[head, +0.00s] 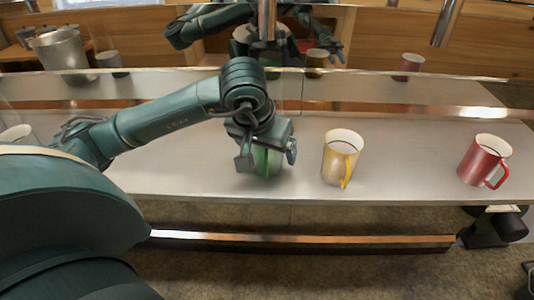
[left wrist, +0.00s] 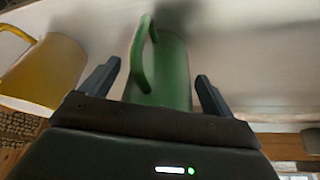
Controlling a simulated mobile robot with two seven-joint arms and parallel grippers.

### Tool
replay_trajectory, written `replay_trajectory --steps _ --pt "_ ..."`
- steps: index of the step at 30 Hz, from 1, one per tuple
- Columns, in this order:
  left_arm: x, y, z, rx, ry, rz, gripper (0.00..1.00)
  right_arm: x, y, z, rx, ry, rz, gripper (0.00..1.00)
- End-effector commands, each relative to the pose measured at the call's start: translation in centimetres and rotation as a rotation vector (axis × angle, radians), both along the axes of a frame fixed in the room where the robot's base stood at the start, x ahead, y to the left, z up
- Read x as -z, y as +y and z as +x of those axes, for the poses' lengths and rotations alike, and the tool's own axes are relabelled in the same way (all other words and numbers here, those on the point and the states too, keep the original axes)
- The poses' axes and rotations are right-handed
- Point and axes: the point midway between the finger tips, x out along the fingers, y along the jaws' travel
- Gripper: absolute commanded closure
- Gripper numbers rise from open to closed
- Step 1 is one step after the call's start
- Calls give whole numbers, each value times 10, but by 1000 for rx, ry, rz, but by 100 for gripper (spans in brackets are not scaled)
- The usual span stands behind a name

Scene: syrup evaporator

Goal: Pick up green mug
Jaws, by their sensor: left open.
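The green mug (head: 264,161) stands on the pale counter, mostly hidden behind my left gripper (head: 267,158) in the head view. In the left wrist view the green mug (left wrist: 172,75) lies between the two open fingers of my left gripper (left wrist: 158,72), with its handle toward the upper left. There is a visible gap between the mug and the right finger; I cannot tell whether either finger touches it. A dark part at the lower right of the head view may be my right gripper; its jaws cannot be made out.
A yellow mug (head: 341,158) stands to the right of the green mug and also shows in the left wrist view (left wrist: 45,70). A red mug (head: 484,160) stands farther right. A copper-coloured rail (head: 300,239) runs below the counter's front edge. A reflective panel stands behind.

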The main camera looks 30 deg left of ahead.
Motion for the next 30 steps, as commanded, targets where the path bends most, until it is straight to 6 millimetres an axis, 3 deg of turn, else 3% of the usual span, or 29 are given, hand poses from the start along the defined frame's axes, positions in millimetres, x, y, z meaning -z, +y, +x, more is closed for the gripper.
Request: replay_trajectory --steps 4,27,30 --pt "0 0 0 0 0 0 13 0 1 0 -3 -1 0 64" --pt "-2 0 0 0 -3 0 76 1 -1 0 -2 1 -3 64" --pt "-2 0 0 0 -3 0 78 1 -1 0 -1 1 -3 64"
